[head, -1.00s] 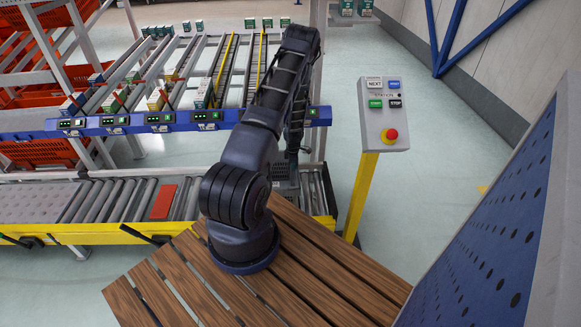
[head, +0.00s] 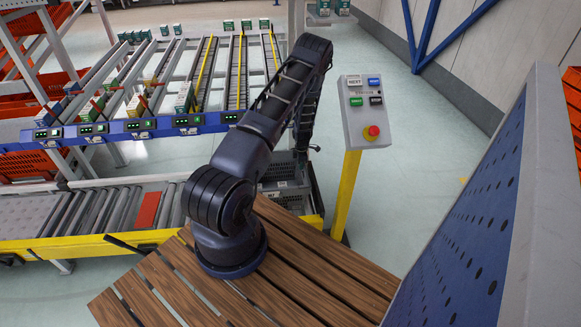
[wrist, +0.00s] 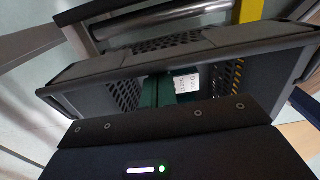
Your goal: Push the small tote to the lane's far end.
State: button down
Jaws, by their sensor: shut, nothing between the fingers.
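A dark grey tote (head: 284,178) with perforated walls stands at the right end of the roller conveyor, partly hidden by my arm in the head view. In the wrist view a dark grey tote (wrist: 95,65) lies close ahead, its near rim running across the picture. Inside it is something dark green with a white label (wrist: 188,79); I cannot tell exactly what. My gripper (wrist: 165,125) shows as a dark body at the bottom of the wrist view, shut and empty, just in front of the near rim. Its fingertips are not clear, and I cannot tell whether it touches the tote.
The roller conveyor (head: 95,212) with a red plate (head: 147,210) runs leftward. A button station (head: 367,118) on a yellow post stands right of the tote. A slatted wooden surface (head: 310,245) is under my arm. Flow racks with cartons stand behind. Open floor lies beyond the post.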

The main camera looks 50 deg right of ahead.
jog(key=s+d, duration=0.5)
jog(key=shift+s+d, duration=0.15)
notch_tip(320, 180, up, 10)
jog(key=w+a, duration=0.2)
jog(key=a, duration=0.1)
jog(key=shift+w, duration=0.4)
dwell(0.4)
